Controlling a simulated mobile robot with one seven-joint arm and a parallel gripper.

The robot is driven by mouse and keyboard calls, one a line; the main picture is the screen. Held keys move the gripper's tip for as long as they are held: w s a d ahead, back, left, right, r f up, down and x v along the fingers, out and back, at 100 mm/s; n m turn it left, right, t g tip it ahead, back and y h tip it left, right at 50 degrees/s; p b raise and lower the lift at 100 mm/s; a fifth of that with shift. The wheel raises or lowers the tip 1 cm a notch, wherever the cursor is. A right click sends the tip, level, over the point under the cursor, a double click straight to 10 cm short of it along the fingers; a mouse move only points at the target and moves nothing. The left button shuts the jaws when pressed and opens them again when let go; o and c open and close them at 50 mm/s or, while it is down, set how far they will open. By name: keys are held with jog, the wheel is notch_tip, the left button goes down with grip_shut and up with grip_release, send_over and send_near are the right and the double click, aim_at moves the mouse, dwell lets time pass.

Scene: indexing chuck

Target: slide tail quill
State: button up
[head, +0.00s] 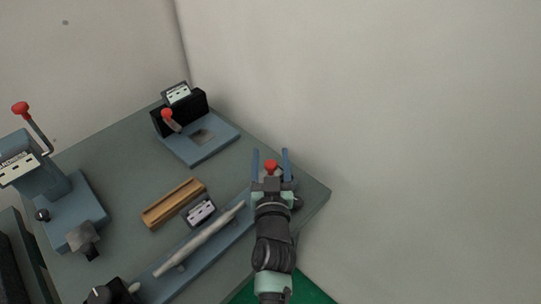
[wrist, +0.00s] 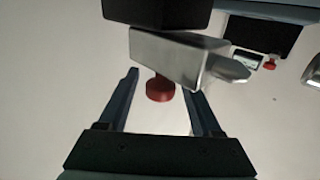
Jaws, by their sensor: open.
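My gripper (head: 270,156) is open at the right end of the bench, with its two blue fingers apart. A red knob (head: 270,166) shows between the fingers and also in the wrist view (wrist: 160,89), where no finger visibly touches it. In the wrist view the knob hangs on a short stem by a grey metal block (wrist: 172,58), beside a dark body. A pale pointed metal tip (wrist: 228,70) sticks out of the block to the right; it looks like the tail quill. My gripper and arm hide most of this tail unit in the head view.
A pale tapered bar (head: 205,238) lies along a blue base (head: 238,233). A wooden block (head: 174,203) and a small labelled box (head: 201,211) sit behind it. Lever devices with red knobs stand at the left (head: 45,165) and back (head: 190,115). A bare wall is close on the right.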

jog(key=shift+w, duration=0.8)
grip_shut()
dwell(1.0)
